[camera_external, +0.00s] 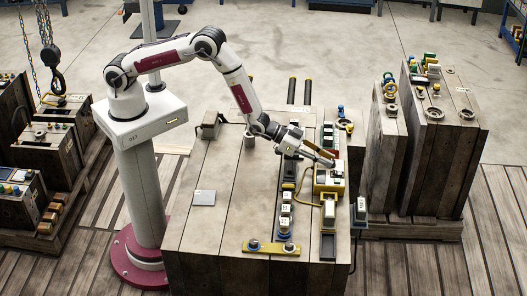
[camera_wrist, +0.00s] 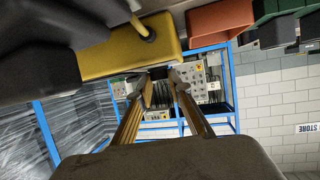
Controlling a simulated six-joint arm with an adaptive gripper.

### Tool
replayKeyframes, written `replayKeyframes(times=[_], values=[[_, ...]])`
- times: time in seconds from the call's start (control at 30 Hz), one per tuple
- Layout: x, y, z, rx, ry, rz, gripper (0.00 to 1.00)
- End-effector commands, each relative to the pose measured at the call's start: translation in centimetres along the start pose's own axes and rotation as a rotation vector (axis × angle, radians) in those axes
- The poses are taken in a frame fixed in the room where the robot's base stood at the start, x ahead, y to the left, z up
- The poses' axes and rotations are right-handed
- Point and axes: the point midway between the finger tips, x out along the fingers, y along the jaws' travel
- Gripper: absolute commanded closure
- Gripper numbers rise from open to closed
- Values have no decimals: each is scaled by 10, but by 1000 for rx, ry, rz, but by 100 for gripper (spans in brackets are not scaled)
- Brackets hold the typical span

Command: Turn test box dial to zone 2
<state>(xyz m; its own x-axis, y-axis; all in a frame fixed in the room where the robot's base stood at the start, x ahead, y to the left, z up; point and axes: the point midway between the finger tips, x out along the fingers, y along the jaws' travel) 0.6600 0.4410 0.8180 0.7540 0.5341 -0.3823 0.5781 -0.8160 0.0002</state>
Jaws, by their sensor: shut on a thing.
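The yellow test box (camera_external: 320,188) sits on the right part of the big wooden block's top. It also shows as a yellow body at the top of the wrist view (camera_wrist: 100,60). My gripper (camera_external: 330,163) reaches in from the left and is at the box's upper side. In the wrist view its two long fingers (camera_wrist: 160,74) converge at the lower edge of the yellow body. The fingers are shut on the dial, which is small and mostly hidden between the tips. Its pointer and the zone marks cannot be read.
A yellow bar with blue-ringed fittings (camera_external: 270,247) lies at the block's front edge. A flat grey plate (camera_external: 204,197) lies on bare wood at left. Tall wooden blocks (camera_external: 431,140) stand at right.

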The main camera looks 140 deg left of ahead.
Motion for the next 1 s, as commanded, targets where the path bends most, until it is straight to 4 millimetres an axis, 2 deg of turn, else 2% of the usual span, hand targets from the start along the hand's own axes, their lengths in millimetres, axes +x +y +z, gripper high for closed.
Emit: replayKeyframes(times=[0.43,0.83,0.87,0.9,1.0], values=[[1,-3,-5,38,9,91,100],[0,-3,-4,43,8,102,100],[0,-3,-4,43,8,102,76],[0,-3,-4,43,7,102,66],[0,-3,-3,42,5,102,64]])
